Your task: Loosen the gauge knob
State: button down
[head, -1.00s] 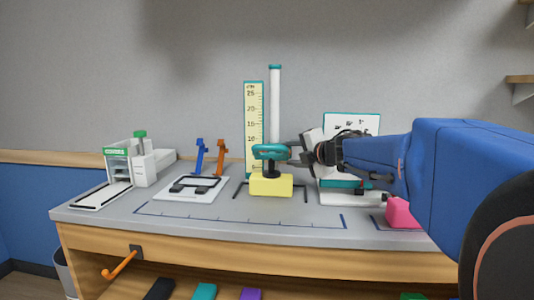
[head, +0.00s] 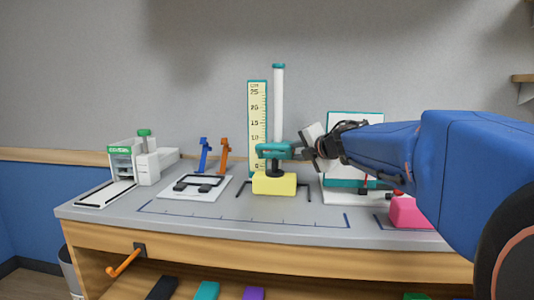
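The gauge stands at the middle back of the bench in the head view: a white column (head: 278,100) with a teal top beside a yellow scale (head: 257,115) marked in tens and fives. A teal carriage (head: 272,148) sits low on the column, with a dark part under it and a yellow block (head: 274,183) below. The gauge knob cannot be made out for certain; it may be at the carriage's right side, behind my gripper. My gripper (head: 298,149) reaches in from the right, its dark fingertips at the carriage's right end. Finger opening and contact are too small to tell.
A white device with a green knob (head: 144,132) stands at left. Nearby, a white tray (head: 203,194) and blue and orange hooks (head: 224,155) stand on the bench. A white board (head: 355,116) is behind my arm; a pink block (head: 407,212) lies at right. The front bench top is clear.

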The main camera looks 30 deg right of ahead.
jog(key=shift+w+a+r+n+g+h, duration=0.1)
jog(key=shift+r+n+g+h, duration=0.1)
jog(key=shift+n+g+h, duration=0.3)
jog(key=shift+a+r+n+g+h, duration=0.15)
jog(key=shift+n+g+h, duration=0.15)
jog(key=shift+n+g, duration=0.25)
dwell(0.4)
jog(key=c, duration=1.5)
grip_release()
jog(key=shift+d, duration=0.1)
jog(key=shift+c, duration=0.2)
jog(key=v, duration=1.7)
jog(key=shift+a+r, duration=0.3)
jog(key=shift+a, duration=0.1)
